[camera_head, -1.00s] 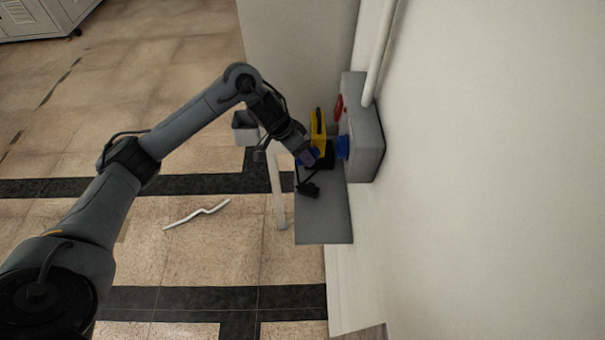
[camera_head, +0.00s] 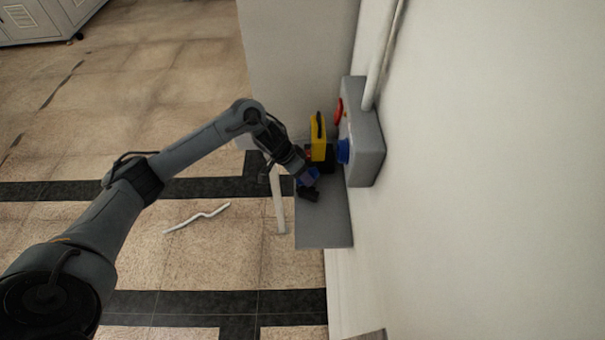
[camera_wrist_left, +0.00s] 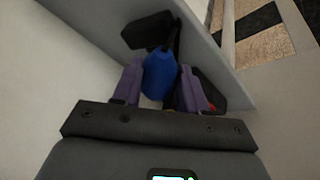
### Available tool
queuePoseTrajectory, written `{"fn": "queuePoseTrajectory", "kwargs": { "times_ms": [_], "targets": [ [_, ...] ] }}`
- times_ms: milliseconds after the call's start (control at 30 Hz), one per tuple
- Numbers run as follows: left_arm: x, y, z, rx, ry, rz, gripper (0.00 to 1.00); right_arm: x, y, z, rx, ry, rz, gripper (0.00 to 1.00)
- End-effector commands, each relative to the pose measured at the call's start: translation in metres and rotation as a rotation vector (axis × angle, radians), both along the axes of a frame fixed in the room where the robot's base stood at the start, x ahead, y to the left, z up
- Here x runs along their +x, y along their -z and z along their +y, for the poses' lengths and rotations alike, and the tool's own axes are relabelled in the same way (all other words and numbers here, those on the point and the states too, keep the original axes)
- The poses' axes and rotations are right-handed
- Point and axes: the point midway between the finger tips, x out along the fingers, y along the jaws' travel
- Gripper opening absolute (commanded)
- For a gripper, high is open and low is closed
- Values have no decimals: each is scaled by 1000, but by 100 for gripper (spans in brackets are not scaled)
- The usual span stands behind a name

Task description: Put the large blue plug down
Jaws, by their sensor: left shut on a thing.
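My left gripper (camera_head: 306,177) has purple fingers and is over the grey shelf by the wall. In the left wrist view it (camera_wrist_left: 160,84) is shut on the large blue plug (camera_wrist_left: 158,74), one finger on each side. A small part of the blue plug (camera_head: 312,172) shows in the head view. A black piece (camera_wrist_left: 148,32) lies just beyond the plug in the wrist view; I cannot tell whether they are joined. I cannot tell whether the plug touches the shelf. My right gripper is not in view.
The grey shelf (camera_head: 324,228) is bare towards its front. A yellow thing with a black base (camera_head: 318,138) stands behind the gripper. A grey wall box (camera_head: 368,140) carries a blue socket (camera_head: 343,152) and a red knob (camera_head: 339,110).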

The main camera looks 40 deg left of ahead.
Motion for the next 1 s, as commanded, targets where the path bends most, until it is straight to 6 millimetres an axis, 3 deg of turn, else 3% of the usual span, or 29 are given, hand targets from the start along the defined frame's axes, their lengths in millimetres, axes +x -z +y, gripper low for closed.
{"fn": "queuePoseTrajectory", "kwargs": {
  "times_ms": [600,633,800,1000],
  "targets": [
    [0,11,0,1,-1,-1,3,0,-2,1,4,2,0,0],
    [0,12,0,1,0,0,45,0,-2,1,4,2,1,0],
    [0,12,0,0,0,0,68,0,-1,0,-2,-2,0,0],
    [0,11,0,0,0,0,68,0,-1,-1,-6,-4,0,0]
  ]
}}
